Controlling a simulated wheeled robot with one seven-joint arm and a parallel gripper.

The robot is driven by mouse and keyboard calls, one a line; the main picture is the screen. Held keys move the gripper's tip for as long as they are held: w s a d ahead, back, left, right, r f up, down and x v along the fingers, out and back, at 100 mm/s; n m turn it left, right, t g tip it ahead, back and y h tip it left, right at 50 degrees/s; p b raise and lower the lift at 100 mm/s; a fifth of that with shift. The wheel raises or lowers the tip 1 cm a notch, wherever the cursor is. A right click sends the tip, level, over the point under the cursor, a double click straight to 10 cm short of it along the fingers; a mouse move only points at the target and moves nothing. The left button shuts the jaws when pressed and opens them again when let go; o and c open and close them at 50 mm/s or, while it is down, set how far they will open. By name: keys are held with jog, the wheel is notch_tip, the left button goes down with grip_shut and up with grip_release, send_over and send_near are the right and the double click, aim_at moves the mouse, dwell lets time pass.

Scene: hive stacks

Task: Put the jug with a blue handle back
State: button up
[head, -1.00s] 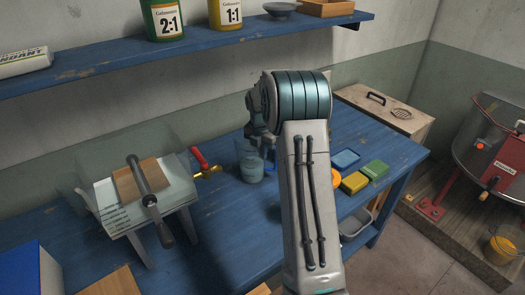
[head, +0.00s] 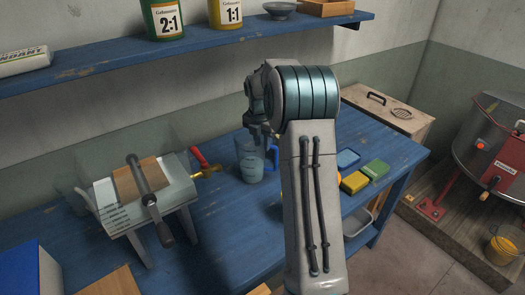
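The clear jug with a blue handle (head: 250,165) stands upright on the blue table in the head view, right of the red-handled brass tap. Its blue handle faces right, towards my arm. My gripper (head: 262,134) is over the jug's upper right rim, in front of it in this view. The fingers are small and dark, partly hidden by my arm. I cannot tell whether they are open or touch the jug.
A glass-sided tank on a stand (head: 150,185) is left of the jug. Coloured blocks (head: 354,182) lie right of my arm. A blue shelf (head: 190,50) with containers hangs above. A wooden box (head: 388,113) stands at the table's far end.

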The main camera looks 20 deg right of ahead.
notch_tip(320, 180, up, 7)
jog(key=s+a+r+m, duration=0.5)
jog(key=s+a+m, duration=0.1)
jog(key=s+a, duration=0.15)
jog(key=s+a+f+m+t, duration=0.1)
jog(key=s+a+m, duration=0.3)
jog(key=s+m, duration=0.5)
jog(key=s+a+f+m+t, duration=0.1)
jog(key=s+a+f+m, duration=0.2)
jog(key=s+m, duration=0.6)
jog(key=s+a, duration=0.1)
jog(key=s, duration=0.7)
jog(key=shift+s+a+m+y, duration=0.2)
jog(key=shift+m+y, duration=0.1)
jog(key=shift+y, duration=0.1)
